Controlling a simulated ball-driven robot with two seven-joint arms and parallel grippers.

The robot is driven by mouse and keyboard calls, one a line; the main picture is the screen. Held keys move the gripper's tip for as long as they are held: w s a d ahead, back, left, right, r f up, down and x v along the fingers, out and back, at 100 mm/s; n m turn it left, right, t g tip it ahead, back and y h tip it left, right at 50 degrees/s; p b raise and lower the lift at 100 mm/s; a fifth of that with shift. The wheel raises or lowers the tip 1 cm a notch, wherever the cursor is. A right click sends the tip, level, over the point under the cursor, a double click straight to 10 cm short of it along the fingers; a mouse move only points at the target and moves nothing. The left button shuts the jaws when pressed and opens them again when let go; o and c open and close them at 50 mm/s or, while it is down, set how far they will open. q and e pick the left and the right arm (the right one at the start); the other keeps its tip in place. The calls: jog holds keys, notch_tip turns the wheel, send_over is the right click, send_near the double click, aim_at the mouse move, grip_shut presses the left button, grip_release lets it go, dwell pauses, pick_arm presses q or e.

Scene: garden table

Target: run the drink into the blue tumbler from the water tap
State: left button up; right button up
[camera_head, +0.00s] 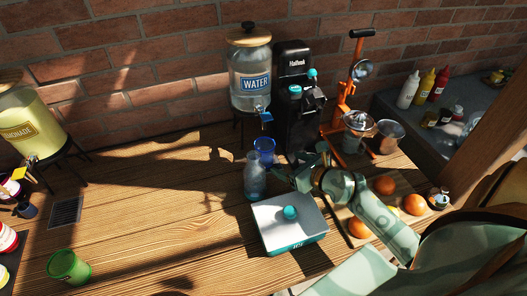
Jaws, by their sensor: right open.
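The blue tumbler (264,150) stands on the wooden table, below and in front of the water dispenser (250,72). The dispenser is a glass jar with a WATER label and a lid, on a dark stand. Its water tap (264,115) has a blue handle and sits above the tumbler. I cannot tell whether water is running. A clear bluish bottle (254,178) stands just in front of the tumbler and hides part of it. My right gripper (288,176) is open and empty, to the right of the bottle and apart from the tumbler. My left gripper is not in view.
A white ice box (288,226) with a teal knob lies in front of my right gripper. A black machine (295,95) stands right of the dispenser, beside an orange press (342,105). A lemonade dispenser (28,122) and green cup (68,266) are left. The table's left middle is clear.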

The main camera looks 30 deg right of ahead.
jog(key=shift+a+r, duration=0.1)
jog(key=shift+r, duration=0.05)
jog(key=c, duration=0.8)
jog(key=r, duration=0.1)
jog(key=a+r+m, duration=0.1)
jog(key=r+m+t+p, duration=0.1)
jog(key=shift+w+a, duration=0.25)
grip_shut()
notch_tip(320, 180, up, 18)
jog(key=s+f+m+t+h+p, duration=0.2)
jog(key=m+h+p, duration=0.55)
jog(key=m, duration=2.15)
jog(key=shift+s+a+r+m+g+y+p, duration=0.25)
jog(key=shift+a+m, duration=0.3)
jog(key=shift+m, duration=1.05)
jog(key=shift+s+a+r+m+g+y+p, duration=0.15)
jog(key=shift+a+m+g+y, duration=0.35)
jog(key=shift+m, duration=1.1)
jog(key=shift+s+a+r+m+g+y+p, duration=0.1)
jog(key=shift+a+r+m+y+p, duration=0.15)
jog(key=shift+a+m, duration=0.9)
jog(key=shift+d+f+m, duration=0.1)
jog(key=shift+d+m, duration=0.35)
jog(key=shift+d, duration=0.05)
